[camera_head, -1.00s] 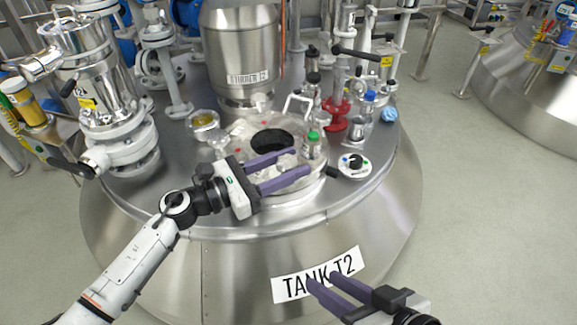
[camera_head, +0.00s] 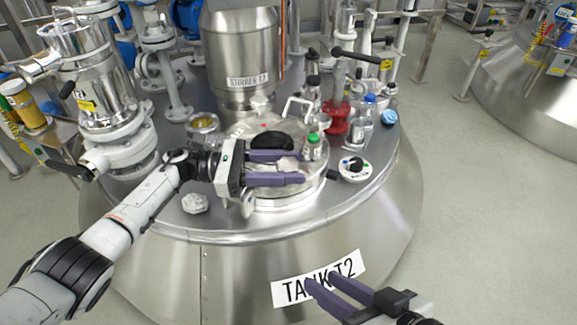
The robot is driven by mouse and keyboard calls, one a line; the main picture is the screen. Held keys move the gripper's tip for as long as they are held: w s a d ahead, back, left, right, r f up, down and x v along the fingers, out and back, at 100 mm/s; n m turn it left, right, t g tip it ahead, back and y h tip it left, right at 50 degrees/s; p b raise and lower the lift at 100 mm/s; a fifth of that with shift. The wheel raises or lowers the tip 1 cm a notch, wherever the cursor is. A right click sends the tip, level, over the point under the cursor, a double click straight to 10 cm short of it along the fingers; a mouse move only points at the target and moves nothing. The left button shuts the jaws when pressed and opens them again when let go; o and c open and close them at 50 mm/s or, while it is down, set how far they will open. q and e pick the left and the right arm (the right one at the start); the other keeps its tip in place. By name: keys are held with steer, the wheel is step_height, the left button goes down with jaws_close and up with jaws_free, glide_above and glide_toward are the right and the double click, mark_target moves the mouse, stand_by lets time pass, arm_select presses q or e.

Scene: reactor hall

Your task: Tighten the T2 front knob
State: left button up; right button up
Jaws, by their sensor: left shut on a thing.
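Tank T2 (camera_head: 230,265) carries a round metal lid (camera_head: 288,200) with a dark round opening or glass (camera_head: 271,140). My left gripper (camera_head: 303,167) reaches in from the left, low over the lid, its two purple fingers on either side of a small pale metallic knob (camera_head: 288,164). The fingers partly hide the knob, and I cannot tell whether it is the front one. Another metallic part (camera_head: 248,204) shows at the lid's near left edge, just below the gripper body. My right gripper (camera_head: 323,278) is open and empty in front of the TANK T2 label.
A bottle with a green cap (camera_head: 313,147) stands close to the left fingertips. A white dial (camera_head: 354,168) with a black knob lies to the right. A pale faceted piece (camera_head: 195,203) lies left of the lid. The stirrer (camera_head: 240,50) rises behind.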

mark_target(304, 154)
arm_select(q)
steer(key=shift+d+r+g, duration=0.15)
steer(key=shift+r+g, duration=0.15)
steer(key=shift+r, duration=0.05)
arm_select(e)
steer(key=shift+f, duration=0.15)
arm_select(q)
steer(key=o, duration=0.9)
steer(key=shift+c, duration=0.2)
steer(key=shift+o, duration=0.9)
steer(key=shift+f, duration=0.15)
steer(key=shift+r, duration=0.3)
step_height(304, 154, up, 3)
steer(key=shift+f+p, duration=0.1)
steer(key=shift+p, duration=0.9)
step_height(304, 154, up, 6)
steer(key=shift+f+p, duration=0.15)
steer(key=shift+p, duration=0.85)
steer(key=shift+r, duration=0.5)
arm_select(e)
steer(key=shift+g+h, duration=0.7)
steer(key=shift+h, duration=0.2)
steer(key=shift+s+d+f, duration=0.15)
steer(key=shift+d+f, duration=0.45)
steer(key=shift+f, duration=0.25)
steer(key=shift+s+d+f, duration=0.1)
steer(key=shift+d+f, duration=0.45)
steer(key=shift+f, duration=0.25)
